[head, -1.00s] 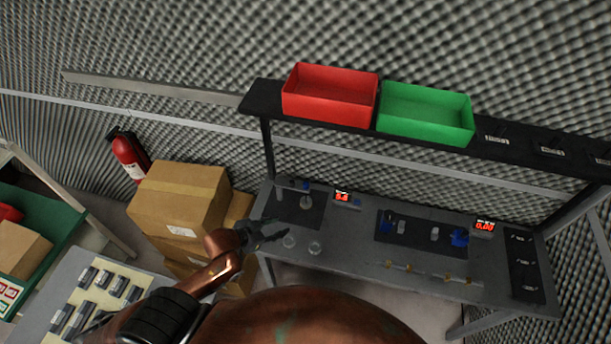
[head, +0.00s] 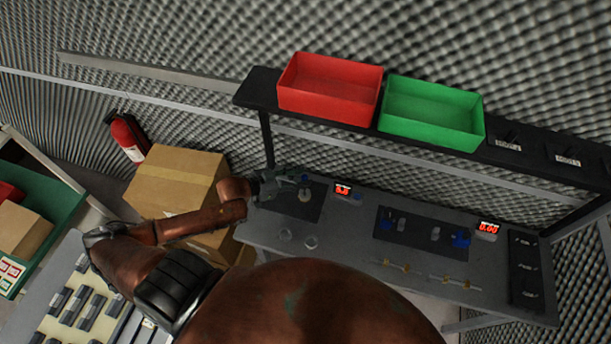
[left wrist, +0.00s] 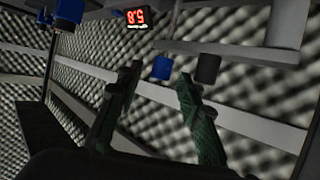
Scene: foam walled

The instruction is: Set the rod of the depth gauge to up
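A small instrument with a blue part (head: 305,180), which looks like the depth gauge, stands on the dark mat at the bench's left end. My left gripper (head: 284,183) is just left of it, above the bench edge. In the left wrist view my left gripper (left wrist: 160,76) has its two fingers apart, with nothing held. The rod's position is too small to tell. My right gripper is not in view.
A red digital display (head: 342,189) stands right of the instrument; a second display (head: 488,228) is farther right. Two glass vessels (head: 311,242) stand near the front edge. A shelf above carries a red bin (head: 330,103) and a green bin (head: 432,128). Cardboard boxes (head: 175,180) stand left.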

